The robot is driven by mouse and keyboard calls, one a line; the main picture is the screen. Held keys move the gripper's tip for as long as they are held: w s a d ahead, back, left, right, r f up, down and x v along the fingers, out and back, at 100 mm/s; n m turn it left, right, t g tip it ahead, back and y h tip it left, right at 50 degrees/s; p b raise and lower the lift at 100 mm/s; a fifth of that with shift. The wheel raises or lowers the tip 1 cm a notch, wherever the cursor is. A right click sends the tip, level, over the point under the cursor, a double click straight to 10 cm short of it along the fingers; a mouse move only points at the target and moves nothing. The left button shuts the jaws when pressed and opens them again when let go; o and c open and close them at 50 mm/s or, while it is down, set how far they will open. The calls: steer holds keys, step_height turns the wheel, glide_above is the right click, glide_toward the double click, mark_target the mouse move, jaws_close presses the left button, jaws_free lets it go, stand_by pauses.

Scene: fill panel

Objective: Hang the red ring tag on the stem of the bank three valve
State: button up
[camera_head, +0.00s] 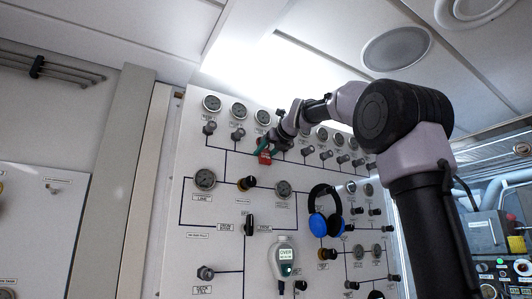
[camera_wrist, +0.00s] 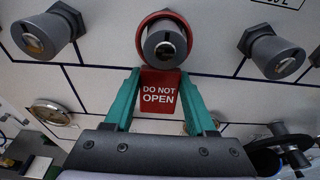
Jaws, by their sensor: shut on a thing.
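The red tag (camera_wrist: 160,100) reads "DO NOT OPEN" and hangs between the two teal fingers of my gripper (camera_wrist: 160,74), which is shut on it. Its red ring (camera_wrist: 142,24) shows around the grey stem (camera_wrist: 165,45) of a valve in the wrist view. How far along the stem the ring sits cannot be told. In the head view the tag (camera_head: 264,157) is at the panel, below the third gauge (camera_head: 263,117) from the left in the top row. My gripper (camera_head: 272,147) covers most of that valve.
Blue and black headphones (camera_head: 325,222) and a handheld meter (camera_head: 284,258) hang lower on the white panel (camera_head: 205,240). More gauges and valves fill the panel.

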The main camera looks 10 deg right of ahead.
stand_by(0.4)
steer(key=o, duration=1.4)
steer(key=v, duration=1.1)
steer(key=shift+f, duration=0.1)
steer(key=s+d+f+n+g+h, duration=0.1)
steer(key=s+f+n, duration=0.6)
steer(key=f, duration=0.8)
steer(key=s+d+f+n+g+h, duration=0.1)
steer(key=s+f+n+g, duration=0.3)
steer(key=s+f+n, duration=0.3)
steer(key=s+f+n+g, duration=0.2)
steer(key=s+f+n, duration=0.5)
steer(key=f+n, duration=0.7)
steer(key=shift+d+f+g+h, duration=0.1)
steer(key=shift+d+f+h, duration=0.05)
steer(key=shift+f, duration=1.65)
steer(key=shift+d+f+g+h, duration=0.1)
steer(key=shift+f, duration=1.7)
steer(key=shift+d+f+g+h, duration=0.1)
steer(key=shift+d+f+h, duration=0.05)
steer(key=shift+f, duration=1.6)
